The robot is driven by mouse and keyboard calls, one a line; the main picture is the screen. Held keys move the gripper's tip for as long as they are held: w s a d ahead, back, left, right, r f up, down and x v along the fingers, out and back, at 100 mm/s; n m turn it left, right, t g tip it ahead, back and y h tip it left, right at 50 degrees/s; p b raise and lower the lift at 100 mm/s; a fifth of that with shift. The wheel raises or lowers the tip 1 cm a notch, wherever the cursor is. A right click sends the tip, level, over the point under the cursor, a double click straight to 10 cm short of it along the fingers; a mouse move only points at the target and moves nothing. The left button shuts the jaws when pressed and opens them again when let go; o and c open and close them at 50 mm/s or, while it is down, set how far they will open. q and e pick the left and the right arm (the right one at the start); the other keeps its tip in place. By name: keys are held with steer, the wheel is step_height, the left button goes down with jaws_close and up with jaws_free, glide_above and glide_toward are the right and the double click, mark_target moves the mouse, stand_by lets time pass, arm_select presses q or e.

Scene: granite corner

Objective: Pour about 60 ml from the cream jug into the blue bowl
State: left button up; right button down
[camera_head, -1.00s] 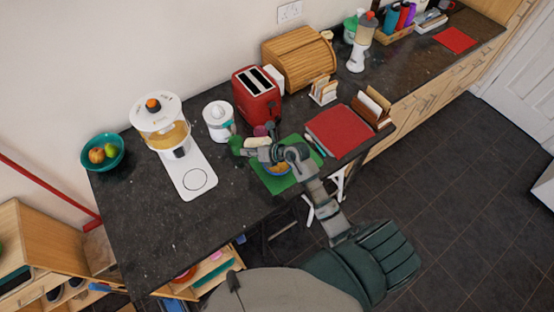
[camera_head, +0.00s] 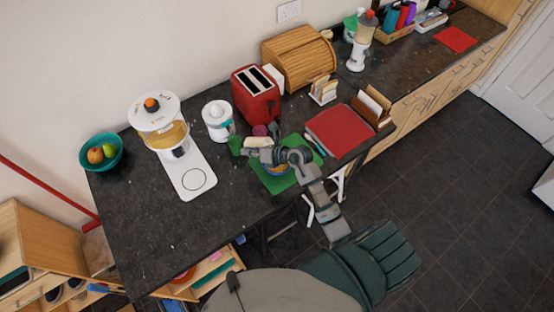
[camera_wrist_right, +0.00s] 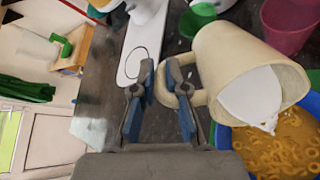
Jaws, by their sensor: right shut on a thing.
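The cream jug (camera_wrist_right: 222,62) is cream-coloured and is tilted in the right wrist view, its mouth over the blue bowl (camera_wrist_right: 222,136). White liquid fills the mouth and reaches the lip. The bowl holds ring-shaped cereal in a yellowish-brown mass. My right gripper (camera_wrist_right: 160,78) is shut on the jug's handle. In the head view the jug (camera_head: 256,142) shows small beyond my right gripper (camera_head: 258,152), and the bowl (camera_head: 277,171) is partly hidden under my wrist. My left gripper is not in view.
The bowl stands on a green mat (camera_head: 288,181). A green cup (camera_head: 235,145), a pink cup (camera_head: 260,130) and a red toaster (camera_head: 257,95) are close by. A red mat (camera_head: 338,131) lies to the right. A white dispenser (camera_head: 162,122) stands left; the counter's front left is clear.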

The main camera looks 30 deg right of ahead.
steer(key=shift+d, duration=0.15)
steer(key=shift+s+f+t+y+b, duration=0.15)
steer(key=shift+t+y+b, duration=0.15)
steer(key=shift+b, duration=0.6)
steer(key=p, duration=0.2)
steer(key=w+r+g+h+p, duration=0.1)
steer(key=shift+a+r+p, duration=0.25)
steer(key=shift+r+p, duration=0.05)
steer(key=shift+p, duration=0.1)
steer(key=shift+w+a+f+g+h+b, duration=0.15)
steer(key=shift+f+g+h+b, duration=0.15)
steer(key=shift+g, duration=0.2)
steer(key=shift+w+a+f+g+h+b, duration=0.1)
steer(key=shift+f+g+h+b, duration=0.1)
steer(key=shift+f+g+h, duration=0.25)
steer(key=shift+w+f+g+h, duration=0.2)
steer(key=shift+g+h, duration=0.15)
steer(key=shift+g, duration=0.3)
steer(key=shift+w+a+f+g+h, duration=0.1)
steer(key=shift+w+f+g+h, duration=0.1)
steer(key=shift+f+g, duration=0.15)
steer(key=shift+w+a+f+g+h, duration=0.1)
steer(key=shift+f+g+h, duration=0.1)
steer(key=shift+f+g, duration=0.1)
steer(key=shift+a+r, duration=0.2)
steer(key=shift+r, duration=0.25)
steer(key=shift+w, duration=0.1)
